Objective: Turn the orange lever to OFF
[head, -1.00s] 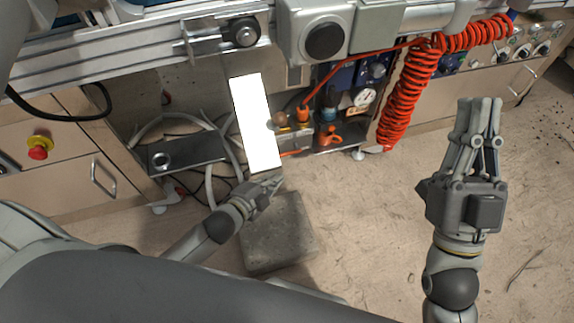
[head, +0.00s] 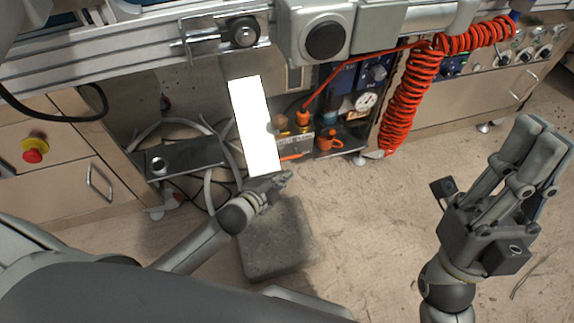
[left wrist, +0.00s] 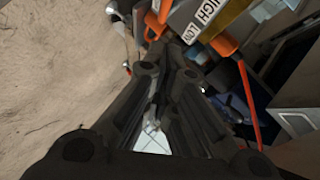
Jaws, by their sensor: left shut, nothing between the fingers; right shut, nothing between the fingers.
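Several orange parts show on the lower shelf in the head view: an orange handle (head: 325,143), a thin orange bar (head: 291,157) and an orange fitting (head: 303,117) with a hose. I cannot tell which is the lever, and no OFF mark is readable. In the left wrist view an orange cylinder end (left wrist: 224,43) and a bent orange piece (left wrist: 157,22) lie beyond the fingers, beside a HIGH/LOW label (left wrist: 203,20). My left gripper (head: 284,178) is shut and empty, just in front of the shelf; its fingers (left wrist: 168,65) touch nothing visible. My right gripper (head: 542,150) is shut and empty at the right.
A blank white panel (head: 253,125) stands left of the orange parts and hides some of the shelf. A coiled red hose (head: 405,100) hangs to the right. A grey block (head: 275,245) lies on the floor below my left gripper. Floor (head: 380,220) between my grippers is clear.

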